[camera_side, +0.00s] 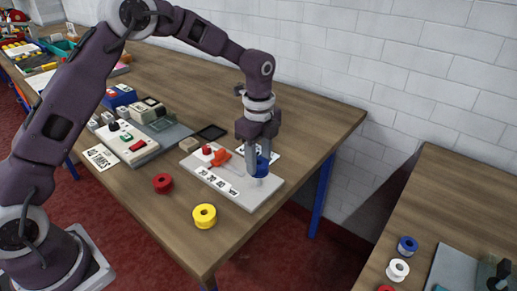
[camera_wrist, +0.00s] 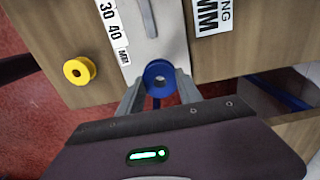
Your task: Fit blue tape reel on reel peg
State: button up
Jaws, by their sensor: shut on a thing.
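The blue tape reel (camera_side: 262,166) is between the fingers of my gripper (camera_side: 256,163) in the side view. It is above the right part of the pale grey base plate (camera_side: 250,197). A short pale post-like shape shows just below the reel; I cannot tell whether it is the reel peg or a fingertip. Whether a peg is in the hole cannot be told.
The plate carries an orange lever (camera_side: 220,157), a red knob (camera_side: 207,149) and a number strip. A yellow reel (camera_side: 204,215) and a red reel (camera_side: 163,183) lie on the table left of the plate. More reels, including a white one (camera_side: 397,270), are on the right-hand table.

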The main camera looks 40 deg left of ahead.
aim_at(259, 172)
jog(key=shift+f, duration=0.55)
jog(key=shift+f, duration=1.8)
dwell(0.7)
jog(key=o, duration=1.5)
jog(key=shift+c, duration=0.2)
notch_tip(259, 172, up, 7)
